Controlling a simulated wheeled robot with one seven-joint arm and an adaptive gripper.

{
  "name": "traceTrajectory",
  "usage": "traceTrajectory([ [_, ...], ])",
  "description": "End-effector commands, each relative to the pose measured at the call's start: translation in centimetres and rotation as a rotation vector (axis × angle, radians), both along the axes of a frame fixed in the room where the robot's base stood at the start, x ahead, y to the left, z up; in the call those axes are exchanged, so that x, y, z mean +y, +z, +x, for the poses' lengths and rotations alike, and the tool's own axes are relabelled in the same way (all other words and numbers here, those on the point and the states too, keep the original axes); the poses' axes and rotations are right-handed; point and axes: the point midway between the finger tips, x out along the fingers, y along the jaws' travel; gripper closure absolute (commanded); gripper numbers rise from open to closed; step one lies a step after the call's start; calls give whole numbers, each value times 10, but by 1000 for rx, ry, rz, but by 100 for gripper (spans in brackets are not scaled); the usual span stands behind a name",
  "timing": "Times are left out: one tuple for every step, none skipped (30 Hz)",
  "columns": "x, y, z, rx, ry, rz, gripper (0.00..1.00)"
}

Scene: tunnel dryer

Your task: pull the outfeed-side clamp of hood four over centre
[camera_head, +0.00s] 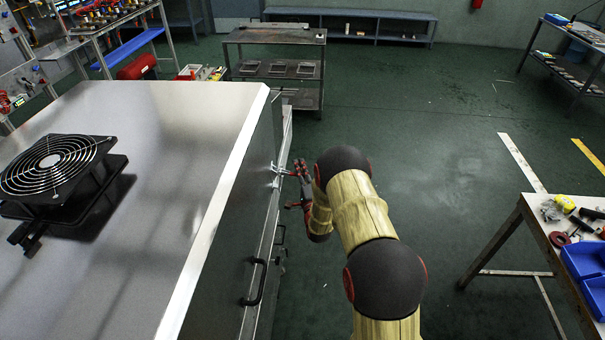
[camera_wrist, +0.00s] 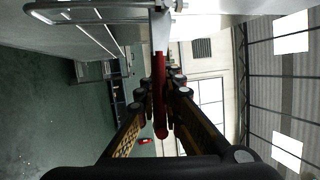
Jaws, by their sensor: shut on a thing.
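The clamp (camera_head: 280,169) is a small silver toggle latch on the right side face of the steel hood (camera_head: 150,180). In the wrist view its red handle (camera_wrist: 160,65) runs down the middle from a bright metal lever. A U-shaped metal bow (camera_wrist: 90,12) reaches left from the clamp's base at the top. My gripper (camera_head: 297,187) is beside the hood's side, at the clamp. In the wrist view my gripper (camera_wrist: 161,88) has its dark fingers closed on both sides of the red handle. The fingertips partly hide the handle.
A black fan (camera_head: 55,170) sits on the hood's top. A black pull handle (camera_head: 255,283) sticks out of the hood's side, nearer than the clamp. A workbench with blue bins (camera_head: 585,262) stands at right. A metal cart (camera_head: 275,38) stands behind. Green floor between them is open.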

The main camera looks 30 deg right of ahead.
Motion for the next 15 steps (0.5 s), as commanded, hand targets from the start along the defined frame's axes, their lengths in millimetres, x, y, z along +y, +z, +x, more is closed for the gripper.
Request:
traceTrajectory([
  [0, 6, 1, 25, 0, -36, 100],
  [1, 9, 2, 41, 1, -60, 100],
  [1, 12, 3, 63, 0, -91, 100],
  [1, 15, 3, 78, 1, -115, 100],
  [1, 17, 3, 95, 1, -139, 100],
  [2, 20, 4, 116, 1, -171, 100],
  [2, 23, 4, 132, 0, -194, 100],
  [3, 25, 4, 149, 1, -218, 100],
  [4, 28, 5, 169, 0, -249, 100],
  [4, 30, 5, 186, 1, -273, 100],
  [5, 32, 5, 202, 1, -296, 100],
  [6, 34, 6, 223, 1, -328, 100],
  [7, 37, 7, 238, 2, -352, 100],
  [8, 38, 7, 255, 1, -376, 100],
  [10, 41, 8, 276, 2, -407, 100],
])
